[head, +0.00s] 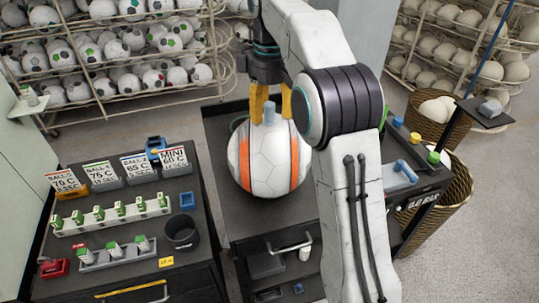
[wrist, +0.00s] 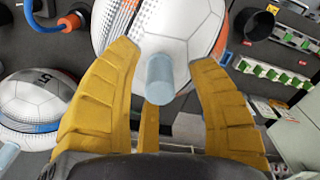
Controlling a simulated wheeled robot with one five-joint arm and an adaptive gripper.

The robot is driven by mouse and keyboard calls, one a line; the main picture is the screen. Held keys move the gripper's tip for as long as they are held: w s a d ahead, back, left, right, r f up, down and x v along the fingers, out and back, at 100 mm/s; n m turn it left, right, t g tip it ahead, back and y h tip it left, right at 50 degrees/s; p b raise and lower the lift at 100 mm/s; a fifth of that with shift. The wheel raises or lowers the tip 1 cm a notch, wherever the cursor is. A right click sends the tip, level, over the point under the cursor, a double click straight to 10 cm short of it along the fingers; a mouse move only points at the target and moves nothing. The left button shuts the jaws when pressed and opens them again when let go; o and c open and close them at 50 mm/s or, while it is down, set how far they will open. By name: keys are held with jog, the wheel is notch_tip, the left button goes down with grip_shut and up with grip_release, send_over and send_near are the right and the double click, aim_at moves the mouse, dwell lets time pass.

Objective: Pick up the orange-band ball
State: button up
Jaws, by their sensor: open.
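The orange-band ball (head: 262,178) is white with orange stripes and sits on the dark bench top in the head view. A light blue peg (head: 268,111) stands up from its top. My gripper (head: 271,100) is above the ball, its yellow fingers pointing down beside the peg. In the wrist view the ball (wrist: 180,27) fills the top middle, and the peg (wrist: 160,79) stands between the spread fingers of my gripper (wrist: 163,54). The fingers are open, with gaps to the peg. Whether a fingertip touches the ball cannot be told.
A second ball (wrist: 40,98), marked 5, lies to the left in the wrist view. A bench (head: 110,258) with label cards (head: 102,175), vial racks and a dark cup (head: 181,234) stands left. Ball racks (head: 110,55) and baskets (head: 432,115) stand behind.

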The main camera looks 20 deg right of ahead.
jog(key=shift+c, duration=0.2)
grip_shut()
dwell(0.6)
